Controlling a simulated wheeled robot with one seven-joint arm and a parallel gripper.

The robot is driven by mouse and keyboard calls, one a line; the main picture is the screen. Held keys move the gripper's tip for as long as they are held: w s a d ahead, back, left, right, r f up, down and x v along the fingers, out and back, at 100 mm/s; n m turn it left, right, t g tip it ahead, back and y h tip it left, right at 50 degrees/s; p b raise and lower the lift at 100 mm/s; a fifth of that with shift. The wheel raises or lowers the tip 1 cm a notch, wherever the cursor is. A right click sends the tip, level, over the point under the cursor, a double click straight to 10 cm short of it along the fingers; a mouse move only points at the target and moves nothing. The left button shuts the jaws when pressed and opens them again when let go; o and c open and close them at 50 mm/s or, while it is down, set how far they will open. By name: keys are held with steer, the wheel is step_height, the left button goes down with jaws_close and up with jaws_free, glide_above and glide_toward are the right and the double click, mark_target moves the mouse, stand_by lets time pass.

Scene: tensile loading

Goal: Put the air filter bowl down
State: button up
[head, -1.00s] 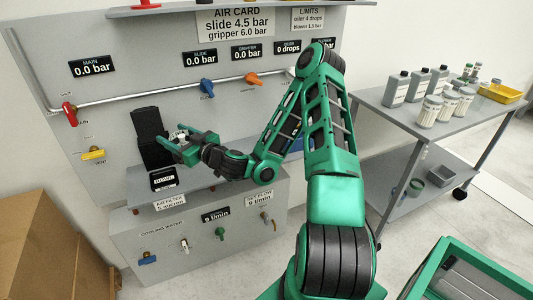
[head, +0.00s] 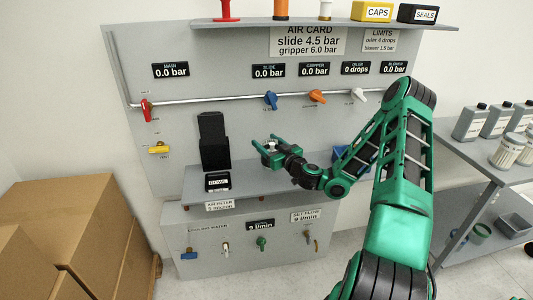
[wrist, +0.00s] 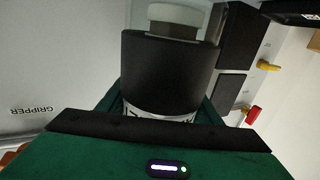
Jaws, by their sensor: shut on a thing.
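My gripper (head: 267,149) is in front of the grey panel, above the grey ledge. A black stand labelled BOWL (head: 217,182) is on the ledge, to the left of and lower than my gripper. A tall black upright (head: 213,140) rises behind that stand. The bowl is clear of both in the head view.
The grey ledge (head: 255,184) has bare room right of the stand. A blue object (head: 341,157) is partly hidden behind my arm. Valve handles and displays line the panel above. Cardboard boxes (head: 80,225) stand at left; a bottle cart (head: 462,155) stands at right.

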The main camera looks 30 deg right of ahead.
steer(key=shift+d+f, duration=0.15)
steer(key=shift+f, duration=1.85)
steer(key=shift+f, duration=0.1)
steer(key=o, duration=1.5)
steer(key=shift+s, duration=0.2)
steer(key=s, duration=0.7)
steer(key=s+d, duration=0.1)
steer(key=s, duration=0.3)
steer(key=shift+s, duration=0.25)
